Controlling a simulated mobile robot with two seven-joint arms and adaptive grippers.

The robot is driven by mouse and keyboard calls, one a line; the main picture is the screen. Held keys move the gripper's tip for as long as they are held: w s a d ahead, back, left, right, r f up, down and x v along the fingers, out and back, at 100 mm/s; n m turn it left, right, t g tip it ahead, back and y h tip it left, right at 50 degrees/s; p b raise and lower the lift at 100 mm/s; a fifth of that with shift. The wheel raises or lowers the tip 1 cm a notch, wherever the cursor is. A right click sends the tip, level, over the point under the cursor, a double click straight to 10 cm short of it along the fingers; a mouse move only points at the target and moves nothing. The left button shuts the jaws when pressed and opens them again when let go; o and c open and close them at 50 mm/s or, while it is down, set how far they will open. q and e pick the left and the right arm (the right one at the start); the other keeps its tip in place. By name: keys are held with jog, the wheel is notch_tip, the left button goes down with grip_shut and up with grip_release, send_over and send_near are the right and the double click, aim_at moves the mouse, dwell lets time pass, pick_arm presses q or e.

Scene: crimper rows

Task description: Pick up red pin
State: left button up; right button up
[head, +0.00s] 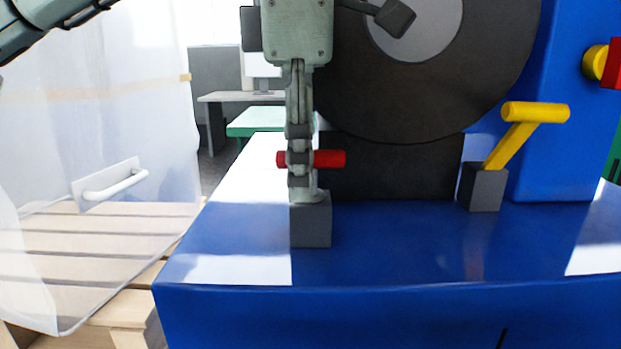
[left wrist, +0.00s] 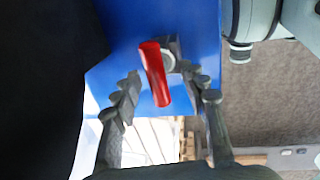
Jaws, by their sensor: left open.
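The red pin (head: 330,158) lies crosswise at the top of a small grey block (head: 310,222) on the blue machine's surface. My left gripper (head: 301,178) points straight down in front of it and hides the pin's middle. In the left wrist view the red pin (left wrist: 154,72) sits slightly tilted between the two spread fingers of my left gripper (left wrist: 166,88), with gaps on both sides. The left gripper is open and holds nothing. My right gripper is not in view.
A large dark wheel (head: 440,100) stands close behind on the blue machine (head: 400,240). A yellow lever (head: 510,140) on a second grey block (head: 483,188) is to the right. A translucent panel with a white handle (head: 115,186) is at left. The blue surface in front is clear.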

pick_arm(q)
grip_shut()
jog(key=shift+r, duration=0.1)
